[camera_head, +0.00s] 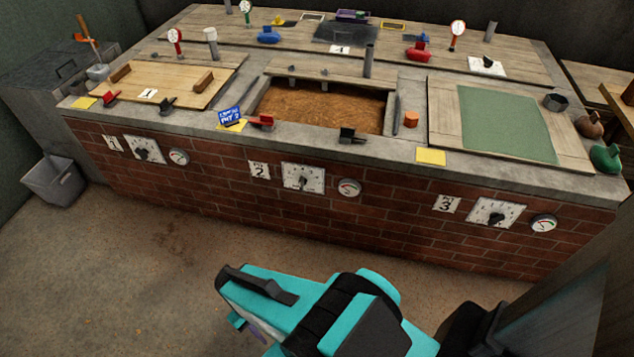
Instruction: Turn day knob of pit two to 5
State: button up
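The day knob of pit two (303,182) is a dark knob on a square white dial plate (317,172) on the brick front. Its setting and the dial figures are too small to read. A white plate marked 2 (259,170) is to its left and a round gauge (349,188) to its right. My teal and black arm is in the foreground, well below and apart from the knob. My gripper (244,312) seems to be at the arm's left end. Its fingers cannot be made out clearly, and nothing held shows.
Pit one's knob (143,153) and pit three's knob (492,216) sit on similar plates either side. Above pit two, brown fill (318,108) shows in an open pit. A grey bin (54,181) stands at left. The floor before the bricks is clear.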

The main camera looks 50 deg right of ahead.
aim_at(302, 181)
jog(key=u, duration=0.75)
jog(key=k, duration=0.1)
jog(key=z, duration=2.15)
jog(key=k, duration=0.95)
jog(key=u, duration=0.1)
jog(key=i, duration=0.7)
